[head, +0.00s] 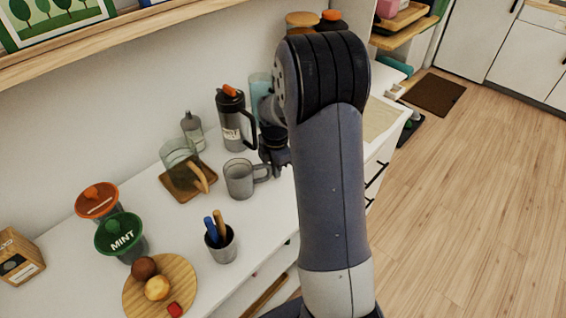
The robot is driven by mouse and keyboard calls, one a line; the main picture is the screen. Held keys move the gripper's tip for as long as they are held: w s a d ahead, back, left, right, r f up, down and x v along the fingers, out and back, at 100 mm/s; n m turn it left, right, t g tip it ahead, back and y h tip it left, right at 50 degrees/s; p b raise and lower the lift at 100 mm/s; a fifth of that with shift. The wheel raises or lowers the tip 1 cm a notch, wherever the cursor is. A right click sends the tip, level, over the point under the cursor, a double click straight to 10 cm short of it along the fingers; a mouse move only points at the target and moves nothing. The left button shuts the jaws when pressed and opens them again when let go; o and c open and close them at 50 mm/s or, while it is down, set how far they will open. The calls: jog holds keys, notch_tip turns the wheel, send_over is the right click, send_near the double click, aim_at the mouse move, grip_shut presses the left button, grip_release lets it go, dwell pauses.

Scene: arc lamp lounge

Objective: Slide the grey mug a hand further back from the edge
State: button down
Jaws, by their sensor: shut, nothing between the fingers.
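The grey mug (239,181) stands upright on the white counter (172,236), with its handle pointing right. My gripper (277,170) is shut and empty, just right of the mug by its handle. Whether the fingers touch the handle I cannot tell. My arm hides the counter and its edge to the right of the gripper.
Behind the mug stand a dark flask (234,122) and a grey bottle (193,132). A glass pitcher (178,152) on a brown tray (176,191) is at its left. A pen cup (222,246) stands nearer the front. A wooden board (137,303) holds food. Some counter left of the pen cup is clear.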

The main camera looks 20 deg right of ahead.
jog(key=shift+a, duration=0.1)
jog(key=shift+s+a, duration=0.1)
jog(key=shift+a, duration=0.7)
